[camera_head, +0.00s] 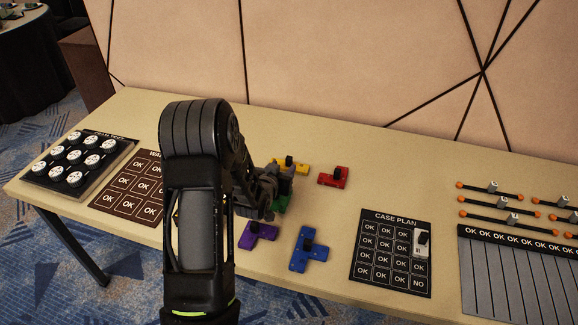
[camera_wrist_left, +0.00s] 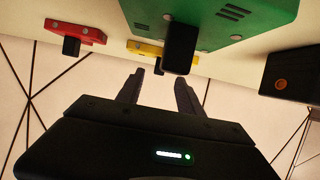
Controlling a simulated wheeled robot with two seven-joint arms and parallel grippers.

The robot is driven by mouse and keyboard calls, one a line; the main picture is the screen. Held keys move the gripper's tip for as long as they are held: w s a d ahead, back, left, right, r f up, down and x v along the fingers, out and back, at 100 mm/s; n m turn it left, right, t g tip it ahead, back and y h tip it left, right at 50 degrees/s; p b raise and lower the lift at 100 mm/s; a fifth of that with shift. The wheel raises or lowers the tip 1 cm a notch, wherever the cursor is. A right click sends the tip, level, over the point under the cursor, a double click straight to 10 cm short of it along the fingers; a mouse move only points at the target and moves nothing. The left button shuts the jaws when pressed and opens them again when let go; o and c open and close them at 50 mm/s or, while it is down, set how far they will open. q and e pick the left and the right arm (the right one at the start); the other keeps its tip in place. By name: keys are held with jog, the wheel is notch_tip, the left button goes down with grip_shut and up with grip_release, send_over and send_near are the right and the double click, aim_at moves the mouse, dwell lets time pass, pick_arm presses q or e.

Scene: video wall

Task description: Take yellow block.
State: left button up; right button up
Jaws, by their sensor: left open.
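The yellow block (camera_head: 303,168) lies on the table behind my left gripper (camera_head: 284,176), with a black knob on top; the gripper hides part of it. In the left wrist view, the yellow block (camera_wrist_left: 147,47) shows beyond the spread fingers of my left gripper (camera_wrist_left: 160,88), with its dark knob roughly in line with the gap. The left gripper is open, with nothing between its fingers. A green block (camera_wrist_left: 230,15) with a black knob is large and close in the wrist view; only a little of the green block (camera_head: 282,204) shows in the head view. My right gripper is not in view.
A red block (camera_head: 333,177) lies right of the yellow one. Purple (camera_head: 258,235) and blue (camera_head: 307,251) blocks lie nearer the front edge. The CASE PLAN board (camera_head: 388,276) is to the right. A brown OK board (camera_head: 122,190) and a tray of white knobs (camera_head: 75,160) are left.

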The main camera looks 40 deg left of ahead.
aim_at(288, 161)
pick_arm(q)
jog(key=p+x, duration=0.1)
jog(key=x, duration=0.4)
jog(key=shift+w, duration=0.1)
jog(key=shift+c, duration=0.5)
grip_shut()
dwell(0.4)
dwell(0.9)
